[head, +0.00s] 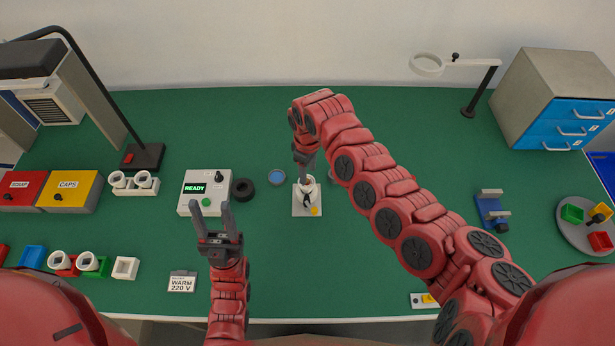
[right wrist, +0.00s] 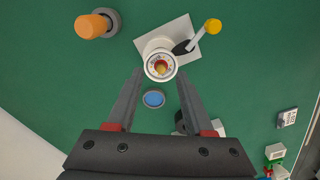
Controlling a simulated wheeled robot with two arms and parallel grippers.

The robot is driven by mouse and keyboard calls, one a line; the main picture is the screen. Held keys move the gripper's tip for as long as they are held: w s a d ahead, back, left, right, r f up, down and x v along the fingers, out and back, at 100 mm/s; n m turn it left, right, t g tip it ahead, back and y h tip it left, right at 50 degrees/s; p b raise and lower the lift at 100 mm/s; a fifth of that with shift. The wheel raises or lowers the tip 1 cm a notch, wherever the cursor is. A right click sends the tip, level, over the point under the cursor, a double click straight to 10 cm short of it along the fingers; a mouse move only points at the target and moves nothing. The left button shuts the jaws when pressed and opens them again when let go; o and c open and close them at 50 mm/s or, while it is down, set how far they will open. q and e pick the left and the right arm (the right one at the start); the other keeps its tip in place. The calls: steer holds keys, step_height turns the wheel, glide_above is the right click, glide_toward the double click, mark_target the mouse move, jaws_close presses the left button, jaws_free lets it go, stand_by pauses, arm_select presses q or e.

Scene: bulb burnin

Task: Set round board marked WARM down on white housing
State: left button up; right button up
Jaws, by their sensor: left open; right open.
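The white housing (right wrist: 150,44) stands on a white square plate in the right wrist view. A small round board (right wrist: 153,72) with fine, unreadable lettering and a yellow-red centre sits at its top; I cannot tell how fully it is seated. My right gripper (right wrist: 159,74) is open, its fingertips apart on either side of the board and housing. In the head view the right gripper (head: 305,165) is above the housing (head: 300,187), partly hiding it. My left gripper (head: 211,206) is open and empty over the table, left of the housing.
A black clamp and yellow-knobbed lever (right wrist: 199,36) stand beside the housing. An orange cylinder (right wrist: 92,26) and blue disc (right wrist: 153,99) are close by. A READY box (head: 205,190), black ring (head: 243,189) and WARM 220 V sign (head: 182,282) lie left. The front middle table is clear.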

step_height(320, 180, up, 7)
steer(key=b, duration=0.3)
step_height(320, 180, up, 7)
glide_above(308, 180)
steer(key=shift+p, duration=0.4)
steer(key=shift+s, duration=0.1)
